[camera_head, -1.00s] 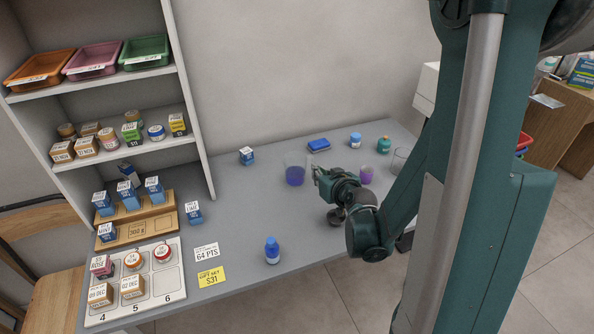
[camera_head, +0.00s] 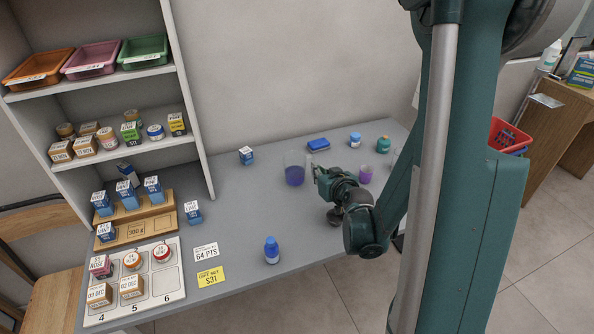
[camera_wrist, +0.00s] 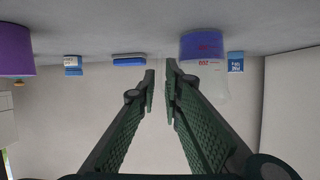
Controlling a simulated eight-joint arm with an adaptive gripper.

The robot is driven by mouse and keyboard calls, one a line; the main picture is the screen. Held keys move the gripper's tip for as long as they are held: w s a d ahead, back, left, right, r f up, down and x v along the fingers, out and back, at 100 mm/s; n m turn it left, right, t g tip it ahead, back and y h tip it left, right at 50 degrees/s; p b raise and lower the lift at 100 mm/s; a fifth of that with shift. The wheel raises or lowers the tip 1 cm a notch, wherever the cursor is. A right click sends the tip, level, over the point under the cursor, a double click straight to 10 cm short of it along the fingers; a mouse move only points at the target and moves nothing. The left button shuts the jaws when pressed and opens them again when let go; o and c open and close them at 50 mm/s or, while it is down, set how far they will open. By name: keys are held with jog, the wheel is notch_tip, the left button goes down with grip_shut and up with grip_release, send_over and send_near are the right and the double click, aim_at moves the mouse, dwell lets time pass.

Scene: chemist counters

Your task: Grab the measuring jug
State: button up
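A clear vessel with blue liquid (camera_head: 294,176) stands upright on the grey counter, just left of my gripper (camera_head: 318,173). In the wrist view this vessel (camera_wrist: 205,48) shows printed marks, to the right of the fingertips. Another clear vessel (camera_head: 395,157) is partly hidden behind my arm.
A blue bottle (camera_head: 271,250) is near the front edge. A shelf (camera_head: 115,75) stands at the left. The counter's middle is mostly clear.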

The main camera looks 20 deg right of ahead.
jog(key=shift+w, duration=0.2)
jog(key=shift+f, duration=0.1)
jog(key=shift+b+x, duration=0.85)
jog(key=shift+x, duration=1.7)
grip_shut()
notch_tip(320, 180, up, 10)
jog(key=p, duration=0.3)
dwell(1.1)
